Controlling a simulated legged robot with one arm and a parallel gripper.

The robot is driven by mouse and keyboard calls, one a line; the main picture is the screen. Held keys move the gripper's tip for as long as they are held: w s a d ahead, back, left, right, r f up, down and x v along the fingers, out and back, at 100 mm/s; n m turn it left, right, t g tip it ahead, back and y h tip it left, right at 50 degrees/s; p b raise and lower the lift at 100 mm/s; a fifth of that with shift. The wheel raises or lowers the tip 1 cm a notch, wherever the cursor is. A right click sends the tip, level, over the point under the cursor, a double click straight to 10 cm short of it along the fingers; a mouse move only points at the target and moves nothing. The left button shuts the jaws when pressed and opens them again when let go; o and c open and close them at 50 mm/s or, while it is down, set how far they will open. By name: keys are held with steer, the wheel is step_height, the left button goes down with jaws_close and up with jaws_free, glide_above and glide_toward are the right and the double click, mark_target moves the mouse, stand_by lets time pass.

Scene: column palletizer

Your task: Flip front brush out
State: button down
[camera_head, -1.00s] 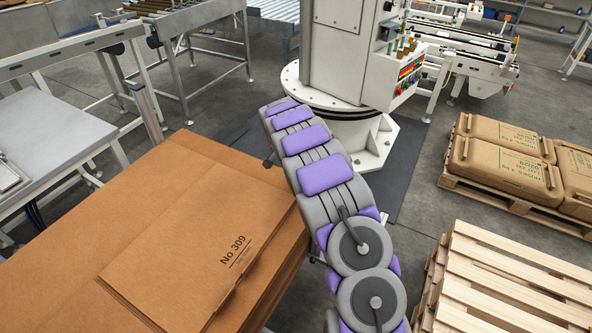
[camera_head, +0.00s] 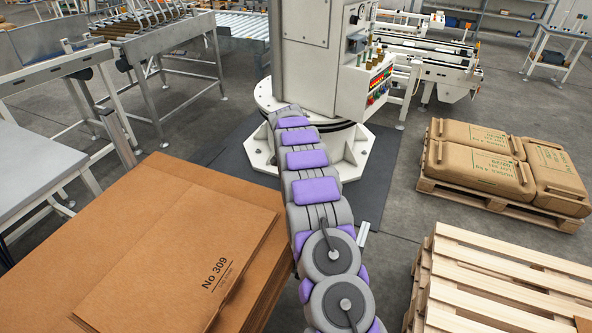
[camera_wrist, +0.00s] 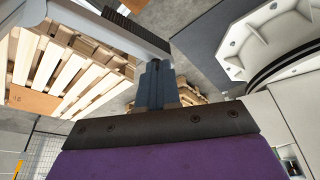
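I cannot pick out a front brush for certain in either view. The white column machine (camera_head: 312,60) stands at the back centre of the head view, on a round flanged base (camera_head: 262,155). Its control box (camera_head: 362,85) has coloured buttons and several brown-tipped knobs on top. My grey and purple arm reaches toward the column and hides part of the base. In the wrist view my gripper (camera_wrist: 156,85) shows as a blue-grey part beyond a dark bracket. A pale grey bar with a black ribbed strip (camera_wrist: 135,25) crosses above it. Fingertips and any grasp are unclear.
Stacked brown cardboard marked No 309 (camera_head: 190,250) lies at front left. An empty wooden pallet (camera_head: 500,285) is at front right, with brown sacks (camera_head: 480,160) on a pallet behind it. Steel conveyor frames (camera_head: 150,80) stand at back left. Dark floor shows around the base.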

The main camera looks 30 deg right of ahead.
steer(key=shift+s+d, duration=0.6)
steer(key=shift+d, duration=0.15)
steer(key=shift+r, duration=0.1)
steer(key=shift+r+p, duration=0.3)
steer(key=shift+r, duration=0.3)
steer(key=p+v, duration=0.2)
steer(key=v, duration=1.4)
steer(key=shift+p, duration=0.4)
steer(key=shift+a, duration=0.1)
